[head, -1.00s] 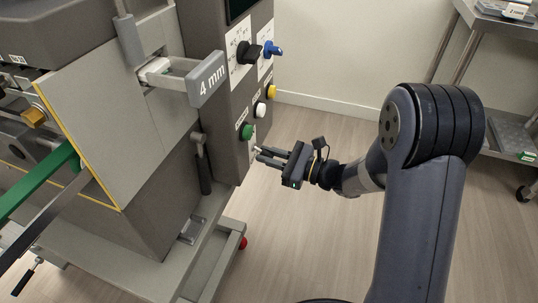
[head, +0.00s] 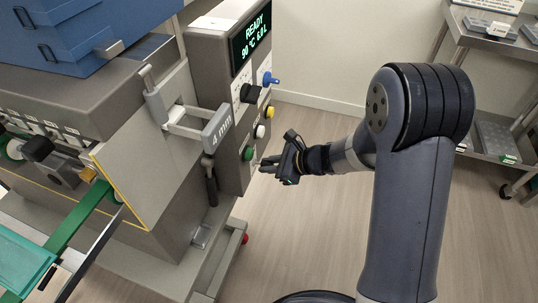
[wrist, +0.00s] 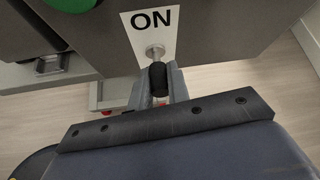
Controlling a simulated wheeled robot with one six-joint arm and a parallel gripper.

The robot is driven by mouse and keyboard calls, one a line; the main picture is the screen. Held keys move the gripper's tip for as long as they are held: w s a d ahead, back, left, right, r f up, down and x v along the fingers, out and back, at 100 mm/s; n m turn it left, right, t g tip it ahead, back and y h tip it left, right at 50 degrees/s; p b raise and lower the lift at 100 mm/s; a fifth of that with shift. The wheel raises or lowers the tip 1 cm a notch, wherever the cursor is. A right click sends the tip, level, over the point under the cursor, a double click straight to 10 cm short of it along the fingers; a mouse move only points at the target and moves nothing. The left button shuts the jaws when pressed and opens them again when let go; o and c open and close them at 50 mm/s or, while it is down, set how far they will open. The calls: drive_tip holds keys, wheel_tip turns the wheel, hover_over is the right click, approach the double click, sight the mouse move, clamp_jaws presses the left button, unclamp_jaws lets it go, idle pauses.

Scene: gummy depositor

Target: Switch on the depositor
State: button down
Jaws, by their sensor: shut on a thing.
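The grey depositor fills the left of the head view, with its control panel (head: 231,172) on the right side. Its display (head: 250,40) reads READY, with a temperature and a volume below. My gripper (head: 266,165) is at the panel's lower edge. In the wrist view my gripper (wrist: 160,85) is shut around the black tip of a toggle switch (wrist: 157,76). The switch's metal post comes out of the panel below a white ON label (wrist: 152,20). I cannot tell which way the lever is set. The fingers partly hide the tip.
A green button (head: 247,154), a white button (head: 260,131), a yellow button (head: 269,112) and a blue knob (head: 270,79) sit above my gripper. A 4 mm handle (head: 217,130) sticks out to the left.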

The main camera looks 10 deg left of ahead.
drive_tip(key=shift+a+r+h+p, duration=0.15)
drive_tip(key=shift+r+h+p, duration=0.8)
drive_tip(key=shift+p, duration=1.4)
drive_tip(key=shift+f+h+p, duration=0.2)
drive_tip(key=shift+h+p, duration=0.25)
drive_tip(key=shift+p, duration=0.35)
drive_tip(key=shift+f+h+p, duration=0.1)
drive_tip(key=shift+h+p, duration=0.3)
drive_tip(key=shift+p, duration=0.25)
drive_tip(key=c, duration=1.3)
unclamp_jaws()
drive_tip(key=shift+c, duration=0.2)
drive_tip(key=p+v, duration=0.2)
drive_tip(key=v, duration=0.8)
drive_tip(key=shift+d+r, duration=0.25)
drive_tip(key=shift+r, duration=0.05)
drive_tip(key=shift+w, duration=0.1)
